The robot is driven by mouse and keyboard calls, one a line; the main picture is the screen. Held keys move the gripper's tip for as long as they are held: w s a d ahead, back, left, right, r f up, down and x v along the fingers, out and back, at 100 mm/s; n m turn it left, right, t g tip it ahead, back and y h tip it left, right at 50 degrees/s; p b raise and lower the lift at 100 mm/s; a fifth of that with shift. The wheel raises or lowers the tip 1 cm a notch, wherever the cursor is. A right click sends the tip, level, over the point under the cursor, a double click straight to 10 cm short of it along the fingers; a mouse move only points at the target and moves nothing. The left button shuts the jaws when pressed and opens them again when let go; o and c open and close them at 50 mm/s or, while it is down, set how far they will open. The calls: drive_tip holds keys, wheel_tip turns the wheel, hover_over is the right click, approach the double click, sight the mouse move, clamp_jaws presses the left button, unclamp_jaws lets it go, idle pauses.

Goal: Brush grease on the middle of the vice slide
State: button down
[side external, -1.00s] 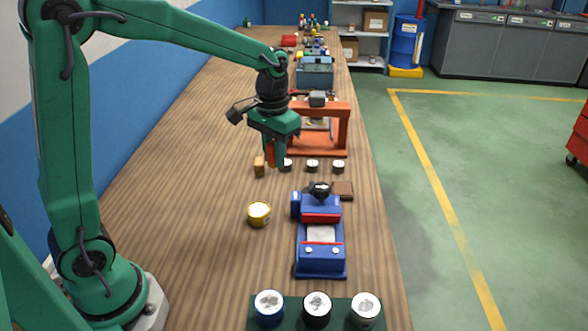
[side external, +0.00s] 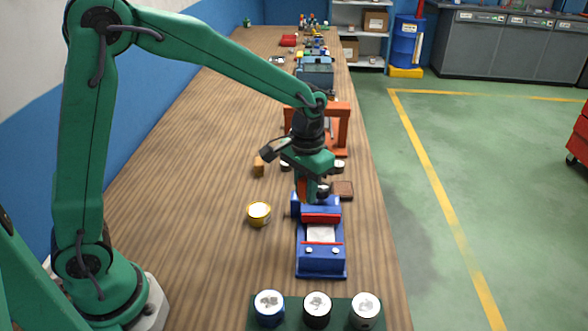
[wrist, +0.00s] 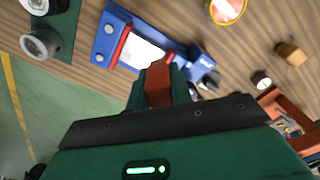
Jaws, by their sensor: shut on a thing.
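The blue vice (side external: 320,262) with red jaw faces lies near the front right of the bench. Its pale slide (side external: 320,234) shows between the jaws; it also shows in the wrist view (wrist: 143,50). My gripper (side external: 308,196) points down over the back end of the vice, behind the slide. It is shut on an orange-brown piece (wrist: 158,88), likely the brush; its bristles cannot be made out. In the side view the arm hides part of the vice's back. A yellow-rimmed tin (side external: 258,213) with pale contents, possibly the grease, stands left of the vice.
A green tray (side external: 293,314) with three round-topped cans stands at the front. A small wooden block (side external: 258,167) lies behind the tin. An orange frame (side external: 342,130) and small dark pots stand behind my gripper. A brown flat block (side external: 343,189) lies right of it.

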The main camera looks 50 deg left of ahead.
drive_tip(key=shift+d+f, duration=0.7)
drive_tip(key=shift+d, duration=0.2)
drive_tip(key=shift+f, duration=0.1)
